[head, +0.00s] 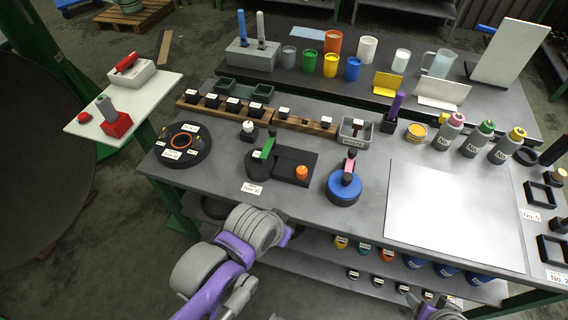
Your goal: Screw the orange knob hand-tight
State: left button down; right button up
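The orange knob (302,173) sits upright on the right part of a black fixture (283,158) on the grey table. I cannot tell from here how tightly it is seated. A green-topped part (265,150) stands on the left, round part of the same fixture. My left arm comes up at the bottom, in front of the table. Its dark end, my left gripper (291,233), is by the table's front edge, apart from the knob; its fingers cannot be made out. Only a bit of my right arm shows at the bottom edge; its gripper is out of view.
A blue round part with a dark upright handle (344,190) stands right of the fixture. A black disc with an orange ring (182,145) lies left. A bare light plate (455,215) covers the right. Wooden racks (230,108), cups and bottles stand behind.

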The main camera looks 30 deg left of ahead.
aim_at(301, 172)
jog(key=i+j+u, duration=0.1)
jog(key=j+u, duration=0.25)
jog(key=u, duration=0.15)
jog(key=i+j+u, duration=0.2)
jog(key=u, duration=0.3)
jog(key=j, duration=0.1)
